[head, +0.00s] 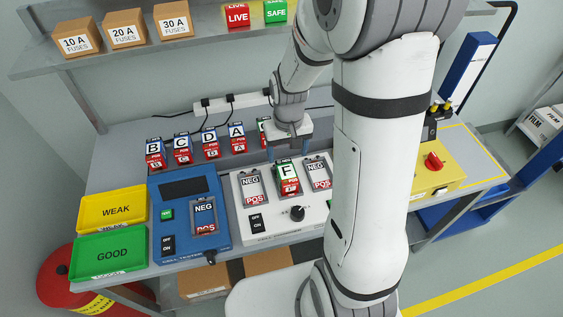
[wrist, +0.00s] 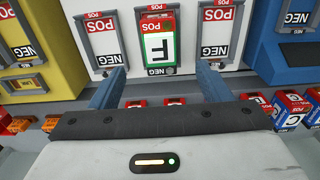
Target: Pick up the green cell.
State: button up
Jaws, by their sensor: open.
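The green cell, marked F (head: 287,178), sits in the middle bay of the white charger (head: 285,226). It has green sides, a white label and a red POS end; it also shows in the wrist view (wrist: 158,46). My gripper (head: 289,151) is open and empty, just behind the cell in the head view. In the wrist view the blue fingers (wrist: 160,86) stand wide apart, left and right of the cell's line, short of its NEG end and not touching it. Another partly green cell (head: 263,133) stands at the back, mostly hidden by my gripper.
Blue-and-red cells B (head: 154,150), C, D and A stand in a row at the back. Empty bays (head: 253,186) flank the green cell. A blue cell tester (head: 184,237), yellow WEAK tray (head: 113,209) and green GOOD tray (head: 108,253) are left; a yellow box (head: 441,178) is right.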

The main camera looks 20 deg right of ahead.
aim_at(286, 170)
jog(key=shift+w+f+p, duration=0.2)
jog(key=shift+f+p, duration=0.7)
jog(key=shift+f, duration=3.15)
grip_shut()
